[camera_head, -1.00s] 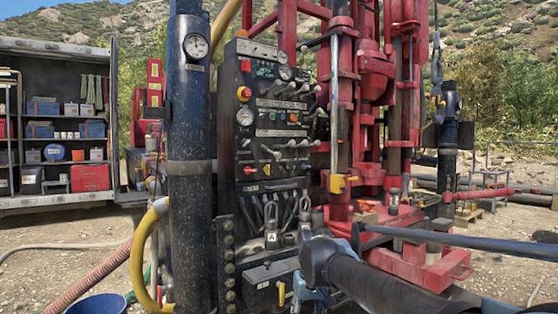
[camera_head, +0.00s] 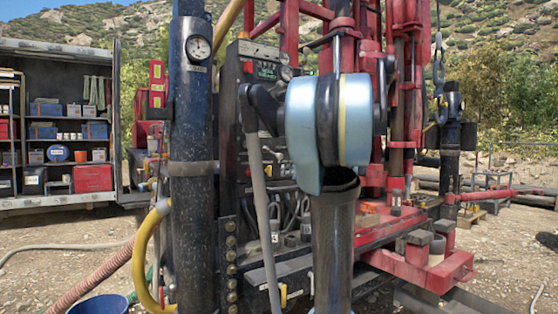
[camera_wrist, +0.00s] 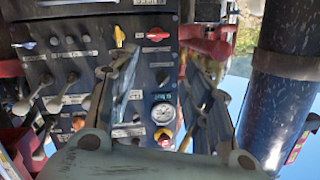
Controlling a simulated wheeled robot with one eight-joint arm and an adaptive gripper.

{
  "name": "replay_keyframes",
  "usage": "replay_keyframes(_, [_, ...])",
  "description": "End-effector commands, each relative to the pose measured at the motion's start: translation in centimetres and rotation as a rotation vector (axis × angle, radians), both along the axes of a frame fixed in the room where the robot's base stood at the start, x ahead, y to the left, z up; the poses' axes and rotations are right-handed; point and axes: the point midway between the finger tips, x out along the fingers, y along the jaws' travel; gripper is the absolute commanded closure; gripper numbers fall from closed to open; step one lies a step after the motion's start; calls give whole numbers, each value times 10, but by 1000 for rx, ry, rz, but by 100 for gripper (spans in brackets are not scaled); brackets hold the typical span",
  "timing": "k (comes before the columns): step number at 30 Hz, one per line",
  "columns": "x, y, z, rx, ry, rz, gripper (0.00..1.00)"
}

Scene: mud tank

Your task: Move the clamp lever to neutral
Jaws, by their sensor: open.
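The dark control panel (camera_wrist: 190,30) fills the left and middle of the wrist view, turned about. Several grey-handled levers (camera_wrist: 62,102) stick out of it at the left, beside the left finger. I cannot read which is the clamp lever. My gripper (camera_wrist: 165,72) is open and empty in front of the panel, its two fingers apart with a pressure gauge (camera_wrist: 163,112) showing between them.
A yellow handle (camera_wrist: 120,36) and a red handle (camera_wrist: 157,34) are on the panel near the fingertips. A thick black post (camera_head: 190,150) stands left of the panel; red rig structure (camera_head: 400,100) stands right. A yellow hose (camera_head: 140,260) curves below.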

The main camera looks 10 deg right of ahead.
Motion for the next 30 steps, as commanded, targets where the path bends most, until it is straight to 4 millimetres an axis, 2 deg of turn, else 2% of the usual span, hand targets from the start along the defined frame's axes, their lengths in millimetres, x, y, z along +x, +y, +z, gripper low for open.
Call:
replay_keyframes(1, [13, -16, 15, 10, -44, -24, 55])
replay_keyframes(3, [26, -33, 31, 21, -101, -53, 55])
replay_keyframes(6, [37, -49, 46, 28, -151, -80, 55])
replay_keyframes(9, [43, -56, 53, 31, -173, -93, 55])
replay_keyframes(17, [65, -43, 53, 32, -176, -90, 55])
replay_keyframes(30, [133, -5, 53, 32, -174, -89, 55])
